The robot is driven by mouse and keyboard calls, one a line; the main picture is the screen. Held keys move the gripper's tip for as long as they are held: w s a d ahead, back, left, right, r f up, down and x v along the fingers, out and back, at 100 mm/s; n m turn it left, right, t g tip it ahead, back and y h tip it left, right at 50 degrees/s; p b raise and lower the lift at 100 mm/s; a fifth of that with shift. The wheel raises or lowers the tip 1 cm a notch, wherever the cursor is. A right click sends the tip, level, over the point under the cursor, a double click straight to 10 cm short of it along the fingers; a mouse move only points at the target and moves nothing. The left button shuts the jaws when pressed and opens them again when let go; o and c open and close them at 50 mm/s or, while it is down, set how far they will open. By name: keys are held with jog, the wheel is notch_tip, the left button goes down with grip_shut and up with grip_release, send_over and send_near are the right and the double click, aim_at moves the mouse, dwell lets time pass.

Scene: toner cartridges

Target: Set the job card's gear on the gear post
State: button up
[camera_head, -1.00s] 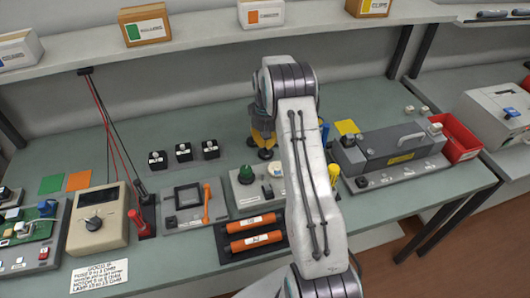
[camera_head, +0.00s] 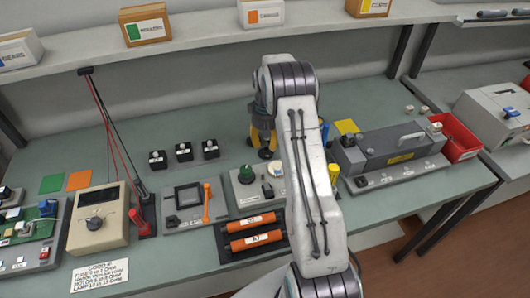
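My gripper (camera_head: 264,147) hangs over the middle of the bench, behind the grey plate (camera_head: 243,202) with the green knob-like part (camera_head: 246,174). Its yellow fingers have dark tips pointing down, and my own arm hides part of them. I cannot tell whether anything is between them. I cannot make out a gear, a gear post or a job card for certain. A white card with handwriting (camera_head: 98,277) lies at the front left; its readable words concern fuse, motor and lamp ohm values. A round white part (camera_head: 275,170) on the plate is partly beside my arm.
Two orange cartridges (camera_head: 257,239) lie in a dark tray. Three black blocks (camera_head: 184,152) stand behind a grey panel (camera_head: 187,203). A meter (camera_head: 98,218) stands left, a grey machine (camera_head: 392,152) and red bin (camera_head: 457,138) right. A shelf with boxes runs above. Bench between blocks and wall is clear.

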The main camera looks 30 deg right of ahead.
jog(key=shift+o, duration=0.7)
jog(key=shift+r, duration=0.1)
notch_tip(320, 180, up, 6)
jog(key=p, duration=0.4)
dwell(0.3)
